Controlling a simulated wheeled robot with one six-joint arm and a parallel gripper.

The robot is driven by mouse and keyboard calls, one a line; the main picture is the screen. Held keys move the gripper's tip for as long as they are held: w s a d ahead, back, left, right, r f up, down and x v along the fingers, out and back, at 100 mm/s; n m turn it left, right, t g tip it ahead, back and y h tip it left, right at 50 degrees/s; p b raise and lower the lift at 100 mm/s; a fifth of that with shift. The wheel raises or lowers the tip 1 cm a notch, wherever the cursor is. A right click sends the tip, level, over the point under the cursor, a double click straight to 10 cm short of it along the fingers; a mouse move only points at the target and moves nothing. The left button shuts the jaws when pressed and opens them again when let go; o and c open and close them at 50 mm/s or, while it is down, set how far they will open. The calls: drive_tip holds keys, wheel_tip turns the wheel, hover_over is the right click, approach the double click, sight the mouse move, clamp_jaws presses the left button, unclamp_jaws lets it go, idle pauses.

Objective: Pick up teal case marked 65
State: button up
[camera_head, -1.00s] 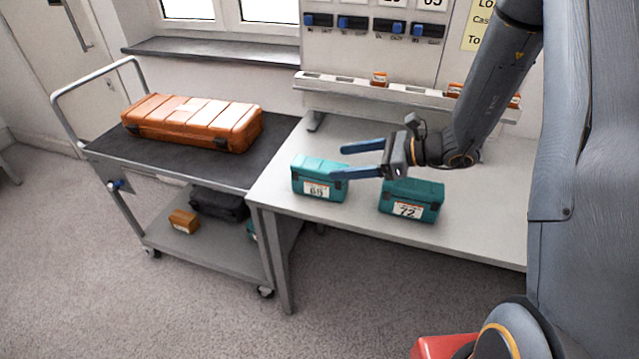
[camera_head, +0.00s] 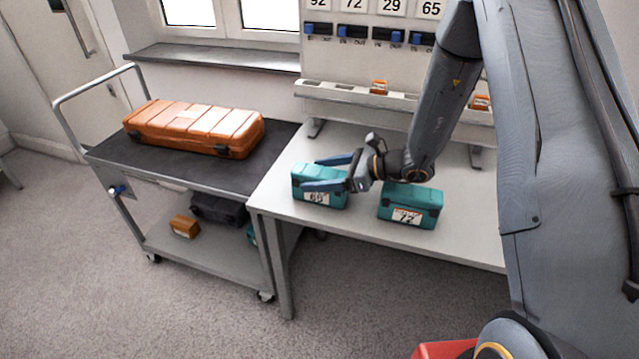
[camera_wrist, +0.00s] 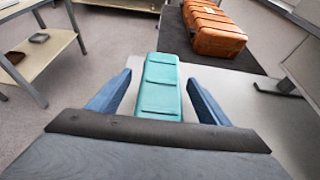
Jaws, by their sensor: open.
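The teal case (camera_head: 303,174) on the left of the workbench has a white label that is partly hidden and hard to read. A second teal case (camera_head: 410,204), marked 72, stands to its right. My gripper (camera_head: 312,173) is open, with its blue fingers reaching left over the left case. In the wrist view the same case (camera_wrist: 160,88) lies between the two open fingers (camera_wrist: 157,93), with a gap on each side. Its near end is hidden by my gripper. I cannot tell the exact height of the fingers over it.
A cart (camera_head: 115,156) left of the bench (camera_head: 370,228) carries a large orange case (camera_head: 195,127). Its lower shelf holds a small orange box (camera_head: 184,226) and a dark case (camera_head: 218,208). A wall board (camera_head: 375,52) with numbers 92, 72, 29 and 65 stands behind the bench.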

drive_tip(key=shift+c, duration=0.3)
drive_tip(key=c, duration=1.5)
drive_tip(key=shift+o, duration=0.2)
drive_tip(key=shift+r, duration=0.15)
